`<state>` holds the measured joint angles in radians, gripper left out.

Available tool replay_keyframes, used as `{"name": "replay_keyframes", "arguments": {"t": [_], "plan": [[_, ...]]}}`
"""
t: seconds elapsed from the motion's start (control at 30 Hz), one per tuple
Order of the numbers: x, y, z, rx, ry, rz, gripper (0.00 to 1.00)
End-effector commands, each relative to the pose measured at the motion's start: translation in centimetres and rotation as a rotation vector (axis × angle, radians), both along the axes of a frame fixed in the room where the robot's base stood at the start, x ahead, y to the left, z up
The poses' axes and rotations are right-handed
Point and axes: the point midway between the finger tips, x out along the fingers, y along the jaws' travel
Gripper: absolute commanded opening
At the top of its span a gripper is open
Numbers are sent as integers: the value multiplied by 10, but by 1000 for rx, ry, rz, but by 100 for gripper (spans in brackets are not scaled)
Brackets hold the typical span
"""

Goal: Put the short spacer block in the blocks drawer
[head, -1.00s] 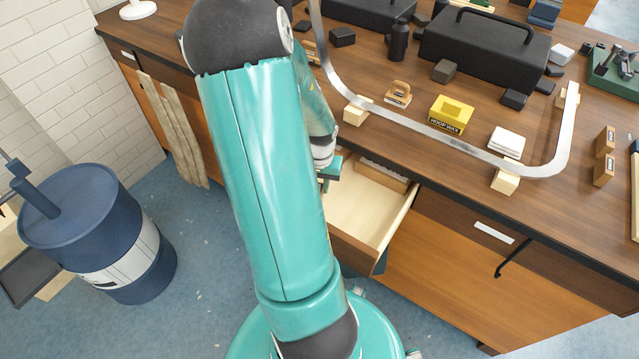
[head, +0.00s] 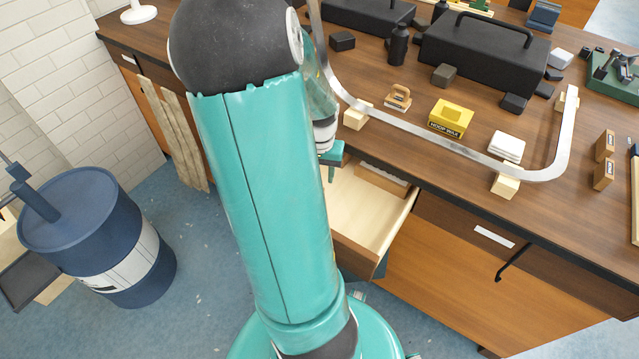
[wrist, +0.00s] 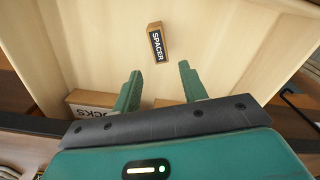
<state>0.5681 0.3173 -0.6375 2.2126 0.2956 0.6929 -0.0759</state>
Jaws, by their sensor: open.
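The short spacer block (wrist: 156,42), a small wooden block with a black "SPACER" label, shows inside the open blocks drawer (wrist: 95,50) in the wrist view. It appears to lie on the pale drawer floor, beyond my fingertips and apart from them. My gripper (wrist: 160,80) is open and empty above the drawer. In the head view, the drawer (head: 360,250) is pulled out from the bench, and my gripper (head: 332,162) is over its left side, partly hidden by my arm. The spacer block is not visible in the head view.
A bent metal strip (head: 440,138) on wooden blocks, a yellow wax box (head: 450,117) and black cases (head: 480,55) occupy the bench top. A blue drum (head: 90,235) stands left.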

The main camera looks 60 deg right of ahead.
Motion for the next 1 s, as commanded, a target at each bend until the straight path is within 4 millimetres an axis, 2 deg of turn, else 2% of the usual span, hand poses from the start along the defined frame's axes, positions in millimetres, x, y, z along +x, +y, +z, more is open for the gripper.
{"name": "replay_keyframes", "arguments": {"t": [0.03,0.1,0.3,0.67,0.77,0.83,1.0], "plan": [[2,-1,13,-4,-5,4,43],[1,-1,26,-3,-4,3,43],[0,0,50,-1,-1,1,43],[3,2,55,0,-4,8,43],[19,14,62,0,-29,57,43],[38,31,72,-4,-58,122,43],[90,95,107,-20,-152,347,43]]}}
